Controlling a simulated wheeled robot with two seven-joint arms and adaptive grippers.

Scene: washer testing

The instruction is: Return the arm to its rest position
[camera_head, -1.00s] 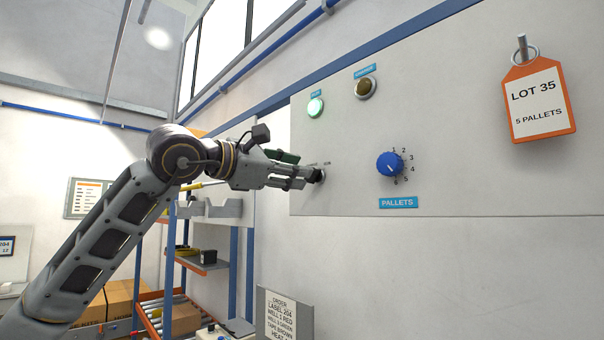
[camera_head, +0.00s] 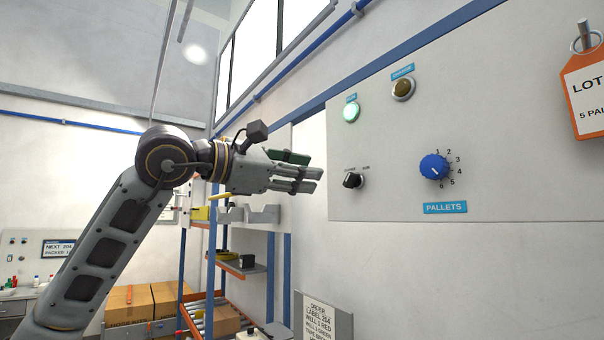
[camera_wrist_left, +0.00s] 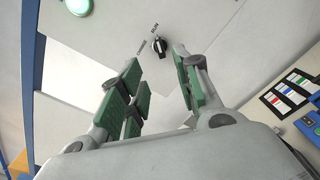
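My left arm (camera_head: 115,225) reaches in from the left of the head view, raised and bent at the elbow. Its gripper (camera_head: 318,172) is held in the air to the left of the black selector switch (camera_head: 352,180) on the wall panel, apart from it. In the left wrist view the fingers (camera_wrist_left: 158,75) with green pads stand apart with nothing between them, so the gripper is open and empty. The black switch (camera_wrist_left: 159,45) shows beyond the gap between the fingertips. My right gripper is not in view.
The grey panel (camera_head: 480,120) carries a lit green lamp (camera_head: 351,111), an amber lamp (camera_head: 403,89) and a blue PALLETS dial (camera_head: 434,168). An orange-edged tag (camera_head: 588,95) hangs at right. Shelving (camera_head: 240,267) and cardboard boxes (camera_head: 130,303) stand behind the arm.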

